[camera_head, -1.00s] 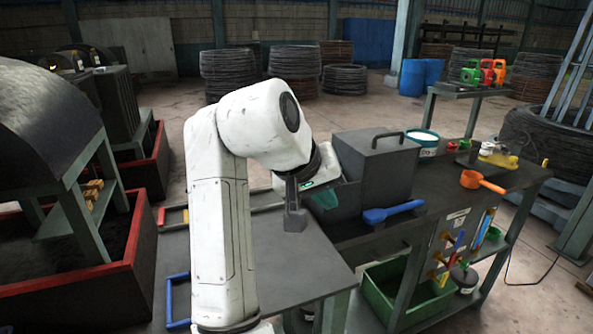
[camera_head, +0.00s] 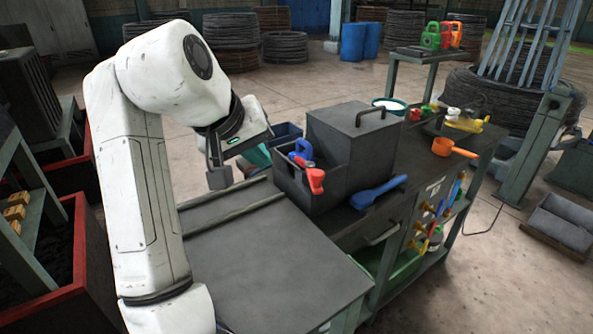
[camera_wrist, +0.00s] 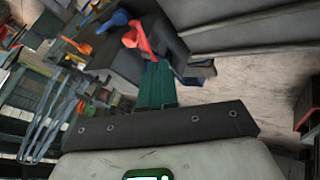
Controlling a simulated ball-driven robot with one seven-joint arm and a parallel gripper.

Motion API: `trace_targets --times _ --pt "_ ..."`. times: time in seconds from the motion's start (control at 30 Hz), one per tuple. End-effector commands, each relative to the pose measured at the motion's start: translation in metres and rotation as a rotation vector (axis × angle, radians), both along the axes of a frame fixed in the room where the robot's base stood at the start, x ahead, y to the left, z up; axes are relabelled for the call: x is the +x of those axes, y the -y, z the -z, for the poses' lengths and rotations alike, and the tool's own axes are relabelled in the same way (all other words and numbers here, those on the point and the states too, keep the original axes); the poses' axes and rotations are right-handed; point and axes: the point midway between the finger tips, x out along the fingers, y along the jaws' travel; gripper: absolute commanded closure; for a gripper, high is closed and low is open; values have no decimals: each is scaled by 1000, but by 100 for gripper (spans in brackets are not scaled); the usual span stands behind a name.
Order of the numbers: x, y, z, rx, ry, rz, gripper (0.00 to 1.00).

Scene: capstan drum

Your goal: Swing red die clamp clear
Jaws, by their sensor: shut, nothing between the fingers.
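The red die clamp (camera_head: 316,180) is a small red handle-like piece at the front left of the grey box on the bench. In the wrist view it shows as a bright red bent piece (camera_wrist: 138,42) just beyond my fingertips. The fingers show in the wrist view (camera_wrist: 157,70). Part of the gripper is hidden behind my wrist.
The grey lidded box (camera_head: 350,138) stands behind and right of the clamps. A blue scoop (camera_head: 376,192) and an orange ladle (camera_head: 452,148) lie on the bench to the right. The grey tabletop (camera_head: 275,270) in front is largely bare. A red-rimmed bin (camera_head: 78,250) stands at left.

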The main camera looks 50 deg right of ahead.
Motion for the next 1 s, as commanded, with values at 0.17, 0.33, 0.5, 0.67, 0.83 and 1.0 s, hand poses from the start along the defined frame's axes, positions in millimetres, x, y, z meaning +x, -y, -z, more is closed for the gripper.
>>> trace_targets --times 0.17,0.33,0.5,0.67,0.83,1.0 --pt "1 4 6 1 -1 0 100" --pt "2 19 26 0 -3 1 100" --pt "5 40 53 -1 -4 2 100" --pt "7 58 77 0 -4 1 100" --pt "-4 79 78 0 1 3 100" --pt "-11 91 79 0 1 1 100"
